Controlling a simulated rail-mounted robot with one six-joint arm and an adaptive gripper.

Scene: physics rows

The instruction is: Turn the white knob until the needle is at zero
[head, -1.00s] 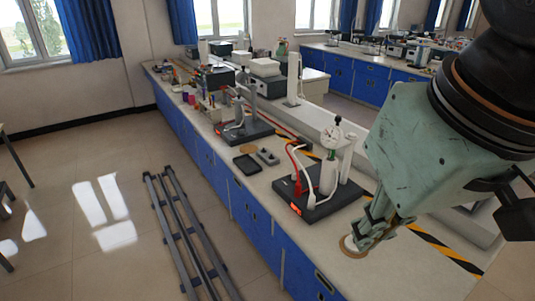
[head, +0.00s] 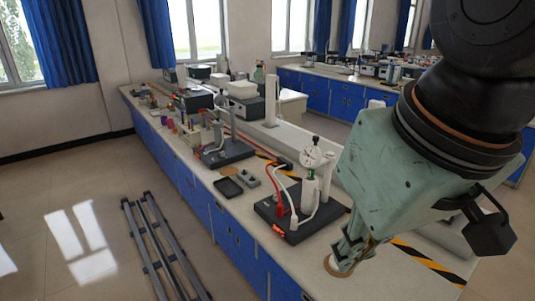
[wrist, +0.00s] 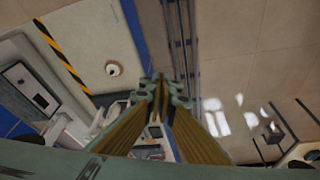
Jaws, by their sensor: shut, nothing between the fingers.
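A gauge stand with a white round dial (head: 316,156) stands on a black base (head: 270,222) on the bench. The dial is too small in the head view to read its needle. I cannot make out a white knob for certain. My gripper (head: 343,262) is shut and empty, right of and nearer than the stand, pointing down by a tan ring (head: 330,268) on the bench top. In the wrist view my closed fingertips (wrist: 163,88) are in the middle, and the ring (wrist: 113,69), with a pale centre, lies apart to their left.
Red and white cables run by the stand. A black tray (head: 229,188) and a grey block (head: 249,178) lie left of it. A second stand (head: 222,145) is farther along the bench. Yellow-black tape (head: 428,262) crosses the bench at right. Metal rails (head: 165,250) lie on the floor.

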